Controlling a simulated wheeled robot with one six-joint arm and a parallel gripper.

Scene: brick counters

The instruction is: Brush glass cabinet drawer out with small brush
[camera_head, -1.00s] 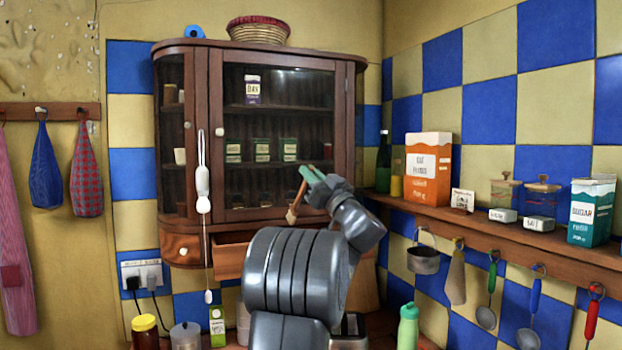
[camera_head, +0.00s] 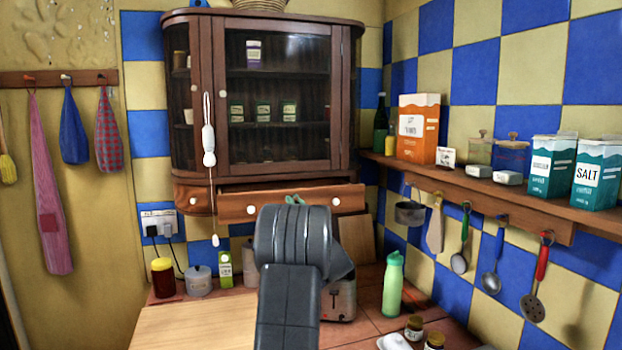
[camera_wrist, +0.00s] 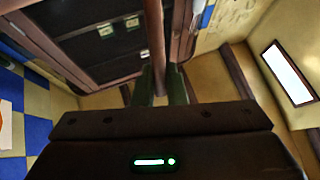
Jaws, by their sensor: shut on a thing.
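The dark wooden glass cabinet (camera_head: 350,90) hangs on the tiled wall. Its wide lower drawer (camera_head: 285,203) is pulled partly out, with two white knobs on its front. My gripper (camera_head: 295,199) is at the drawer's front, mostly hidden behind my own arm; only a bit of green finger shows. In the wrist view my gripper (camera_wrist: 158,92) is shut on the small brush (camera_wrist: 157,45), whose brown handle stands between the green fingers. The bristles are not visible in either current view, and the drawer's inside is mostly hidden.
A white pull cord (camera_head: 209,145) hangs before the cabinet's left side. A toaster (camera_head: 340,300), green bottle (camera_head: 393,284) and jars stand on the counter (camera_head: 190,325) below. A shelf (camera_head: 480,195) with boxes and hanging utensils runs along the right wall.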

